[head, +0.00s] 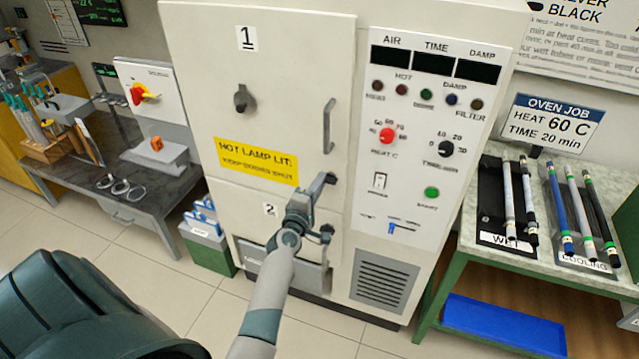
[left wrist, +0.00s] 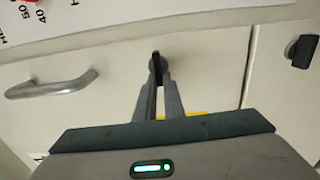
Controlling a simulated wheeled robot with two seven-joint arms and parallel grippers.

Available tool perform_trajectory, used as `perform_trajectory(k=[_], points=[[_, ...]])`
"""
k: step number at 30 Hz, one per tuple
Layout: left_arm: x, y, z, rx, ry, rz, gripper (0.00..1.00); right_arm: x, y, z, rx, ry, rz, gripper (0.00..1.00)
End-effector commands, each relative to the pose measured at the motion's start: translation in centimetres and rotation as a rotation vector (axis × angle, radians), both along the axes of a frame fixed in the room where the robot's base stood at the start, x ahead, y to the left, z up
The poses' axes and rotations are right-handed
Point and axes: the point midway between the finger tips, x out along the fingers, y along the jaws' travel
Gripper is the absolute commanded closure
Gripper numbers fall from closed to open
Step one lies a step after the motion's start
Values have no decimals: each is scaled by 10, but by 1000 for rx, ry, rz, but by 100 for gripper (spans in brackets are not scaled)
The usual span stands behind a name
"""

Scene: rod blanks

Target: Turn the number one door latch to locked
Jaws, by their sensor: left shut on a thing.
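The door marked 1 (head: 285,60) is the upper door of a cream cabinet and looks closed. Its dark latch (left wrist: 156,62) sits low near the right edge, below the door's grey bar handle (head: 328,125). My left gripper (head: 319,188) is shut on this latch; in the left wrist view its fingers (left wrist: 157,88) close on either side of it. The fingers hide much of the latch, so its exact angle is hard to tell. Below, door 2 has a similar dark latch (left wrist: 300,51), apart from my gripper. My right gripper is not in view.
A control panel (head: 425,130) with knobs stands right of the doors. A dark knob (head: 244,98) and a yellow sign (head: 257,162) are on door 1. A green-framed table (head: 472,215) with rods is at right, a dark bench (head: 85,190) at left.

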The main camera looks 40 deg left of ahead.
Motion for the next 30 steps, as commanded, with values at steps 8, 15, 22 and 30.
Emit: perform_trajectory(k=[8,15,22,30], points=[[0,0,-1,-4,0,0,100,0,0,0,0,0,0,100],[0,0,-1,-3,0,0,73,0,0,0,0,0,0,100],[-1,0,0,-2,1,0,73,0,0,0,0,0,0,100],[-20,-5,-1,-3,-1,1,73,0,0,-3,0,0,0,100]])
